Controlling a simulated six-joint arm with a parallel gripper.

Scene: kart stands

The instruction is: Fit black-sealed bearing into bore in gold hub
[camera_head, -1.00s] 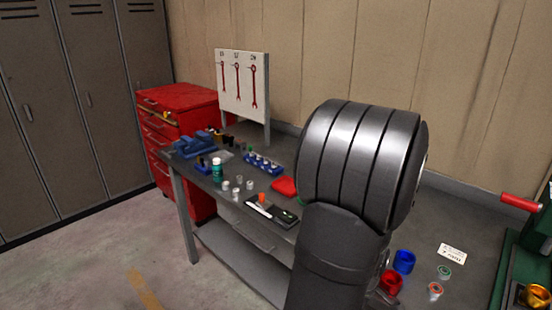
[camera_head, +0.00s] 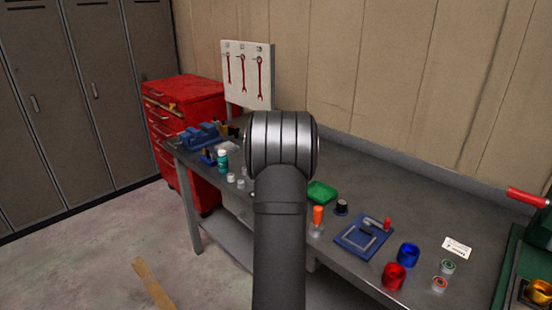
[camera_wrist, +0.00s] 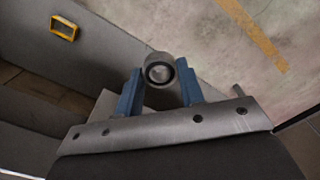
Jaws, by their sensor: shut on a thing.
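My gripper (camera_wrist: 160,78) is shut on a small pale metal ring with a dark seal, the black-sealed bearing (camera_wrist: 160,60), in the wrist view. The blue fingers sit on either side of it and its round face shows. My gripper and the bearing are hidden behind my arm in the head view. The gold hub (camera_head: 538,292) is at the lower right edge of the head view, in the green press-like machine, cut by the frame. Its bore cannot be made out clearly. The bearing is well apart from the hub.
On the bench stand a red hub (camera_head: 394,277), a blue hub (camera_head: 408,253), a green-sealed bearing (camera_head: 447,267) and a red-sealed bearing (camera_head: 439,284). A red handle (camera_head: 527,197) juts out at the right.

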